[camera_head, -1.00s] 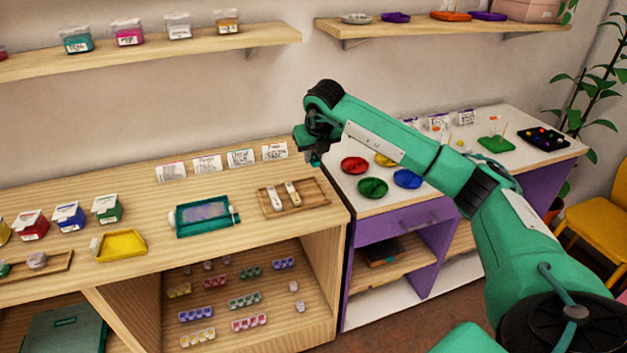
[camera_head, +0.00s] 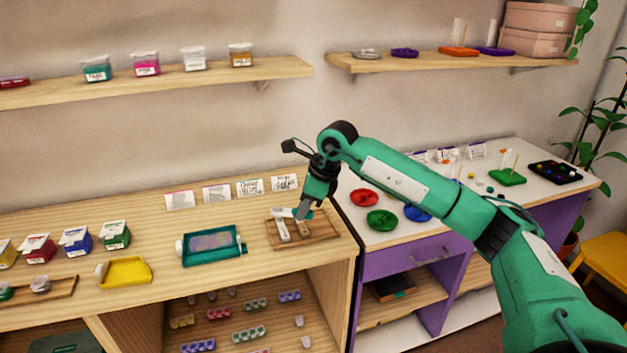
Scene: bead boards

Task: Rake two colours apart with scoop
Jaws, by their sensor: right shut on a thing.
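My right gripper (camera_head: 304,212) is over the small wooden tray (camera_head: 328,233) on the light wood counter. It is shut on the right-hand of two pale scoops (camera_head: 300,227), whose upper part it hides. The other pale scoop (camera_head: 282,229) lies on the same tray, just left of the gripper. A teal tray (camera_head: 236,254) with a purplish mix of beads (camera_head: 211,242) lies to the left; single beads are too small to tell apart. My left gripper is not in view.
A yellow tray (camera_head: 127,271) and several small lidded boxes, such as a green one (camera_head: 115,235), stand further left. White cards (camera_head: 250,188) stand behind the trays. Red (camera_head: 363,198) and green (camera_head: 381,221) dishes lie on the white counter under my arm.

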